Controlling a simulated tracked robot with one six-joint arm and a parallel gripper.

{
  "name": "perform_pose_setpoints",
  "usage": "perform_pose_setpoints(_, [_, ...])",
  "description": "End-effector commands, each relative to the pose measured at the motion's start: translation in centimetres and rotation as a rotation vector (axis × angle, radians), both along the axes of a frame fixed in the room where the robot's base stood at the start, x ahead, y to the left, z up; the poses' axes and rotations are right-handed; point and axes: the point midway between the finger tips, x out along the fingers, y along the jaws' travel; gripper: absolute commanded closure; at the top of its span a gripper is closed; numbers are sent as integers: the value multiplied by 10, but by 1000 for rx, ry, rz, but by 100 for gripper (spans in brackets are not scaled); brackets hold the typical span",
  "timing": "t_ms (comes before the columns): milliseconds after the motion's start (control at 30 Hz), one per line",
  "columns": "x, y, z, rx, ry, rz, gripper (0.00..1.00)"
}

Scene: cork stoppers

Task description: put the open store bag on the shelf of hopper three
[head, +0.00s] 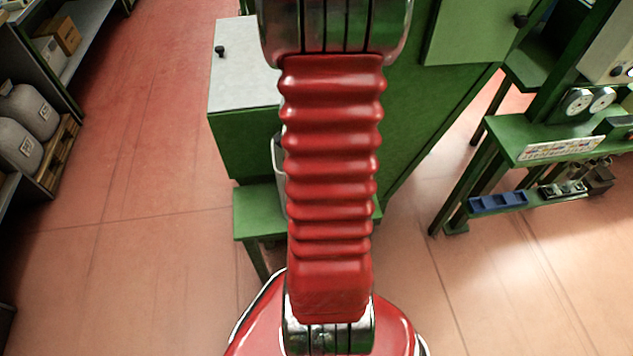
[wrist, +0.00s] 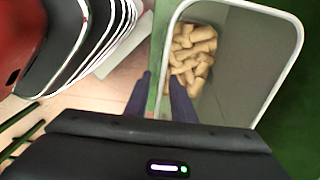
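An open-topped, grey-walled container with a white rim (wrist: 297,40), seemingly the store bag, holds cork stoppers (wrist: 195,55) in the wrist view. My gripper (wrist: 160,85) has its two dark fingers apart. One is outside the container's left rim and one is over its inside, with a visible gap around the rim. In the head view, a pale edge of a container (head: 277,170) shows on the green shelf (head: 258,222) of a green machine (head: 240,145). My red arm hides most of it and my gripper there. No hopper number is readable.
A green bench (head: 555,142) with dials and a blue tray (head: 497,201) stands at right. A rack with boxes and grey canisters (head: 33,108) is at left. The red floor (head: 140,190) between is clear.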

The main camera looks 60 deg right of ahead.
Motion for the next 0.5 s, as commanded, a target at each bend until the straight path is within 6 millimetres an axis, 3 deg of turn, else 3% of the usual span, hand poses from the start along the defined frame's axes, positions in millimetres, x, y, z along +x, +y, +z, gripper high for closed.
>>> perform_pose_setpoints(500, [1,-1,73,-3,-1,0,77])
